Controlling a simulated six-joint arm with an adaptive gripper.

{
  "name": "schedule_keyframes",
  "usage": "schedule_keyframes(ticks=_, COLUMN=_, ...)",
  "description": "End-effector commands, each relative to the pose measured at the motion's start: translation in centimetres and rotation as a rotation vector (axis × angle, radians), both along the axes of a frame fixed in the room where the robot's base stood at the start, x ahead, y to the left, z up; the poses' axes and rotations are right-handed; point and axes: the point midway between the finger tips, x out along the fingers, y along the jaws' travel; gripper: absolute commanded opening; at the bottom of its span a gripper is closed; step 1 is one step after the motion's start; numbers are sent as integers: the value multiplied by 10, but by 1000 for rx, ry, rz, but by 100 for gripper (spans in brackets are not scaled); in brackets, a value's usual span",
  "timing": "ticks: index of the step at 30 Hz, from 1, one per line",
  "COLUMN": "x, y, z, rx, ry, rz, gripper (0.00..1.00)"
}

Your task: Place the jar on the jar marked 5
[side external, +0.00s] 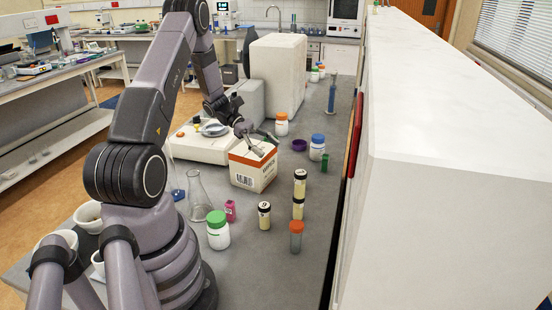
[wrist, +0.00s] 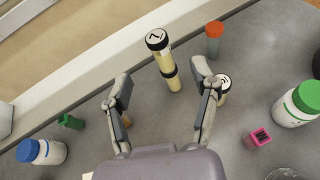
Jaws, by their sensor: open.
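Two cream jars with dark lids stand one on the other. The upper jar (side external: 299,184) has a lid mark that looks like a 7 in the wrist view (wrist: 160,52). The lower jar (side external: 297,210) also shows in the wrist view (wrist: 173,82). A separate cream jar (side external: 264,219) stands to their left, and its lid mark is too small to read surely. In the wrist view this jar (wrist: 222,99) is partly behind the right finger. My gripper (side external: 258,137) is open and empty near the carton, apart from the jars. Its fingers (wrist: 162,76) frame the stack from a distance.
An orange-capped vial (side external: 296,240), a green-capped white jar (side external: 218,234), a pink block (side external: 230,210) and a glass flask (side external: 199,200) stand nearby. A carton (side external: 252,168) is near my gripper. A white wall (side external: 450,170) bounds the bench at right.

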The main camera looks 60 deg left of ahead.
Motion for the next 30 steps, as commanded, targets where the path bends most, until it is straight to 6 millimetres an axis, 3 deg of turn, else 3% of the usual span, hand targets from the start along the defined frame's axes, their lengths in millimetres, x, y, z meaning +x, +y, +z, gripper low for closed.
schedule_keyframes(ticks=4, x=0, y=-38, z=51, rx=180, ry=-65, rz=-207, gripper=61)
schedule_keyframes(ticks=7, x=-11, y=-75, z=93, rx=363, ry=-142, rz=-413, gripper=61)
schedule_keyframes(ticks=11, x=-38, y=-121, z=139, rx=608, ry=-268, rz=-680, gripper=61)
schedule_keyframes(ticks=15, x=-78, y=-157, z=177, rx=873, ry=-435, rz=-945, gripper=61)
schedule_keyframes(ticks=19, x=-118, y=-178, z=203, rx=1121, ry=-615, rz=-1158, gripper=61)
schedule_keyframes(ticks=24, x=-160, y=-188, z=221, rx=1397, ry=-837, rz=-1353, gripper=61)
schedule_keyframes(ticks=30, x=-181, y=-188, z=228, rx=1569, ry=-979, rz=-1446, gripper=61)
